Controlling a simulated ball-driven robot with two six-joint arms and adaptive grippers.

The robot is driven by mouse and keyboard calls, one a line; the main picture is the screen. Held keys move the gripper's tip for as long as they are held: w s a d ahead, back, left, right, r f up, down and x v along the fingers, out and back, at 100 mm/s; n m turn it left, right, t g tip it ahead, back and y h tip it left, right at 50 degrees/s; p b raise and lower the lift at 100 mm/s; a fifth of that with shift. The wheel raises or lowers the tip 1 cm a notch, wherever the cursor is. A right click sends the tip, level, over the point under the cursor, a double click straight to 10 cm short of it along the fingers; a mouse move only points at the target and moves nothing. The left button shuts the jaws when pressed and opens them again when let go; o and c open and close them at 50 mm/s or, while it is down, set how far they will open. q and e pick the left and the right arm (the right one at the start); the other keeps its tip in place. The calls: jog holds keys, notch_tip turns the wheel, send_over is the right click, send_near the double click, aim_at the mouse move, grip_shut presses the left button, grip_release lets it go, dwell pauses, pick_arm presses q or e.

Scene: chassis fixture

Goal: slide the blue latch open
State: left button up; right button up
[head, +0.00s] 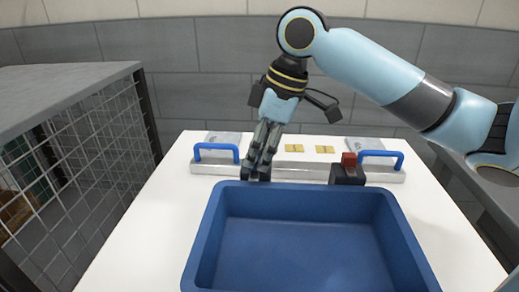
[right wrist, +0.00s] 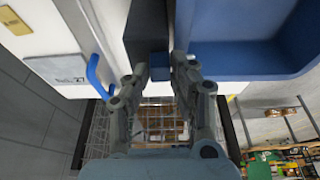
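The blue latch (right wrist: 160,66) shows in the right wrist view as a small blue block beside a dark block (right wrist: 146,25). My right gripper (right wrist: 160,72) has one finger on each side of it, with no clear gap, and looks shut on it. In the head view my right gripper (head: 258,170) points down at the near edge of the metal bar, left of centre. Its fingers hide the latch there. My left gripper is in neither view.
A red latch (head: 349,160) sits on a dark block (head: 347,176) at the right. Blue handles (head: 216,148) (head: 382,155) stand at both ends of the bar. A large blue bin (head: 207,235) lies close in front. A wire cage (head: 100,130) stands left.

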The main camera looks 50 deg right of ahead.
jog(key=c, duration=0.3)
jog(key=shift+c, duration=0.2)
jog(key=shift+w+d+p, duration=0.35)
jog(key=shift+w+d, duration=0.4)
jog(key=shift+d, duration=0.15)
jog(key=o, duration=1)
notch_tip(320, 180, up, 6)
jog(key=p, duration=0.7)
